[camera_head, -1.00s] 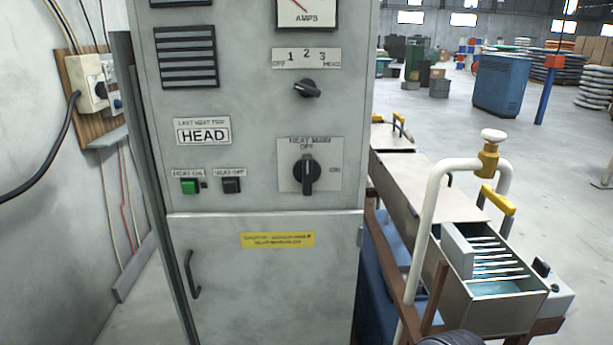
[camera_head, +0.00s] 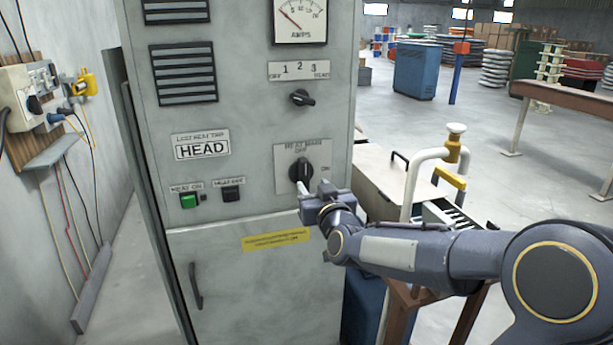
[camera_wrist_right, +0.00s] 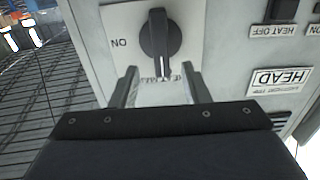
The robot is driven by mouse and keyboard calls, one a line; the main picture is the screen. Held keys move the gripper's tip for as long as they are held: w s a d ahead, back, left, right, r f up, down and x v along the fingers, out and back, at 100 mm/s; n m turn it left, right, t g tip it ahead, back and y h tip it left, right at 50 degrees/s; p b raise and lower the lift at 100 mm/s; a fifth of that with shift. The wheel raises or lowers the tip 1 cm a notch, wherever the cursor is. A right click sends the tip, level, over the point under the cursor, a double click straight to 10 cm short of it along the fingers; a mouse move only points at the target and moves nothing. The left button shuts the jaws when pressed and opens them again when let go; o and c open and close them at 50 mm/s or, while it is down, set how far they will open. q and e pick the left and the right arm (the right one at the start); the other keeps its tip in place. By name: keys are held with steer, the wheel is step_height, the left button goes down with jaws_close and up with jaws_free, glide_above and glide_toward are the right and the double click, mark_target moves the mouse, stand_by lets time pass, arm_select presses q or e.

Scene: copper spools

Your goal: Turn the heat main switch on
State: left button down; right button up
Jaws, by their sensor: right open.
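The heat main switch (camera_head: 300,169) is a black rotary knob on a pale square plate on the grey cabinet front. Its handle stands upright, toward the OFF mark, with ON at the right of the plate. My right gripper (camera_head: 306,195) is open just below and in front of the knob. In the right wrist view, which is turned upside down, the knob (camera_wrist_right: 161,36) lies ahead of and between the two open fingers (camera_wrist_right: 158,68). I see no grip on it. Part of the plate's lettering is hidden there. My left gripper is not in view.
A smaller black selector (camera_head: 302,98) sits above the switch, under a meter (camera_head: 300,20). A green HEAT ON button (camera_head: 188,201) and a black HEAT OFF button (camera_head: 231,194) are to the left. A trolley with white pipe (camera_head: 411,185) stands at the cabinet's right.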

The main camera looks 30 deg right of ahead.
mark_target(306, 176)
steer(key=p+x, duration=0.1)
steer(key=x, duration=0.5)
steer(key=shift+a, duration=0.1)
jaws_close()
steer(key=shift+f, duration=0.1)
